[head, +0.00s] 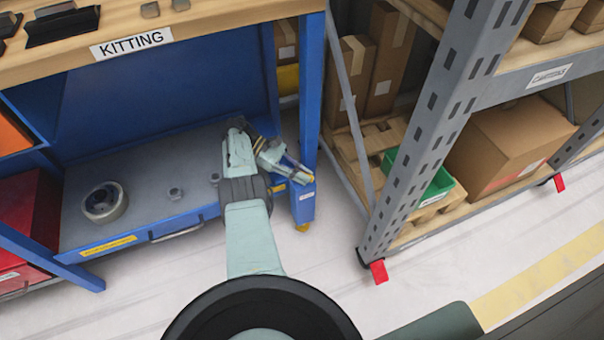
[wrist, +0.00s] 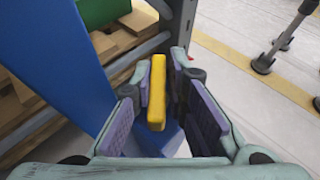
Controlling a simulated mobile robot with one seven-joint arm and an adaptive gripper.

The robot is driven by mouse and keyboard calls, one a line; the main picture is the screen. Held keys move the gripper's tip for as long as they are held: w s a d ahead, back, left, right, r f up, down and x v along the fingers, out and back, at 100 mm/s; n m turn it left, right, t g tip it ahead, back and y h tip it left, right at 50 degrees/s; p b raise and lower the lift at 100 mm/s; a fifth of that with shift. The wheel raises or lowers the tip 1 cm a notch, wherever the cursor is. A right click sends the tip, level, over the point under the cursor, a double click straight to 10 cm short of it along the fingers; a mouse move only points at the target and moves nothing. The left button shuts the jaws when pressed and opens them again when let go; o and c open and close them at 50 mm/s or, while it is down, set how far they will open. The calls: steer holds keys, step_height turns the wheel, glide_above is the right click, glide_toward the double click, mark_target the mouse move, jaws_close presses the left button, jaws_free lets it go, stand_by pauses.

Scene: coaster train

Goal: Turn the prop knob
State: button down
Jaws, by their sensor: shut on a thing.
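The prop knob is a yellow bar (wrist: 157,90) on top of a blue housing, seen between my fingers in the wrist view. In the head view only a small yellow bit of the knob (head: 311,178) shows at my fingertips, above the blue housing (head: 303,205) at the foot of the bench's right leg. My gripper (head: 303,174) reaches down to it from the left; in the wrist view my gripper (wrist: 161,75) has one finger on each side of the bar. It is shut on the knob. The fingers hide part of it in the head view.
The blue bench leg (head: 312,90) stands close beside my gripper. The bench's lower shelf (head: 150,180) holds a tape roll (head: 104,203) and small grey parts. A grey rack post (head: 430,130) stands to the right; the floor (head: 330,270) in front is clear.

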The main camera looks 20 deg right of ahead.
steer(key=shift+w+d+r, duration=0.1)
steer(key=shift+w+d, duration=0.05)
steer(key=shift+d, duration=0.05)
steer(key=c, duration=1.7)
jaws_free()
steer(key=shift+o, duration=0.3)
